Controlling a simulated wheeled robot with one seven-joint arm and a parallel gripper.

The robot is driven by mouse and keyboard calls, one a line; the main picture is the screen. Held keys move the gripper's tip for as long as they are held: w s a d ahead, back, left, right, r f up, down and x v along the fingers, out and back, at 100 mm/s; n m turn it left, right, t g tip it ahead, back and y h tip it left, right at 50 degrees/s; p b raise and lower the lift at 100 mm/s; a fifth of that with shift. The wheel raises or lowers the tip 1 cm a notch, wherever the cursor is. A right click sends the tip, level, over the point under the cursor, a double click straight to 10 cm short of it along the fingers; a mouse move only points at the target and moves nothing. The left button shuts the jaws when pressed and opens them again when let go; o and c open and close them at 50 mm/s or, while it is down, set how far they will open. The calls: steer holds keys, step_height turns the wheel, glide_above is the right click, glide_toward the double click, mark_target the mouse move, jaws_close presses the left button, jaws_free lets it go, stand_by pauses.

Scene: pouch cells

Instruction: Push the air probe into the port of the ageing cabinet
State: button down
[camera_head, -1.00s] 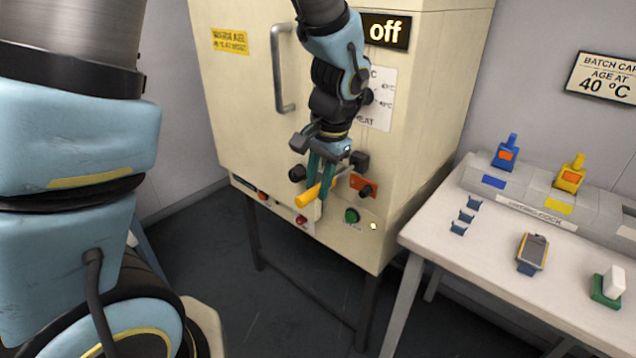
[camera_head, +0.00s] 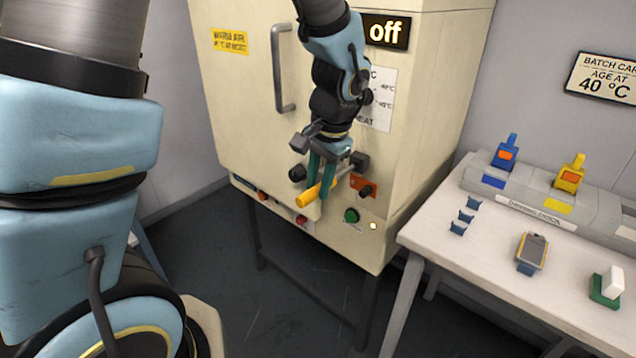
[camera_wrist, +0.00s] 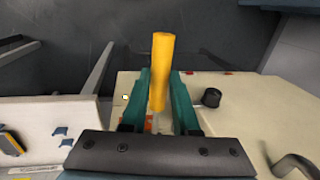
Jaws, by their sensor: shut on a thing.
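The ageing cabinet (camera_head: 235,120) is a cream box on dark legs, with a sign reading "off" at its top right. My gripper (camera_head: 322,190) is in front of the lower part of its front panel. It is shut on the air probe, whose yellow handle (camera_head: 308,197) points down and left, out from the panel. A thin metal rod runs from the handle up and right towards a dark block (camera_head: 359,160) on the panel. In the wrist view the yellow handle (camera_wrist: 162,70) stands between the two teal fingers. I cannot tell whether the rod tip is in a port.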

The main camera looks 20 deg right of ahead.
mark_target(343, 172)
steer(key=shift+w+d+p, duration=0.35)
steer(key=shift+w+d, duration=0.3)
steer(key=shift+d, duration=0.6)
steer(key=shift+w+d+p, duration=0.3)
steer(key=shift+w+d, duration=0.4)
steer(key=shift+d, duration=0.5)
steer(key=shift+w+d+p, duration=0.35)
steer(key=shift+w+d, duration=0.3)
steer(key=shift+d, duration=0.6)
steer(key=c, duration=0.6)
jaws_free()
steer(key=b+v, duration=0.2)
steer(key=v, duration=0.8)
steer(key=shift+r, duration=0.4)
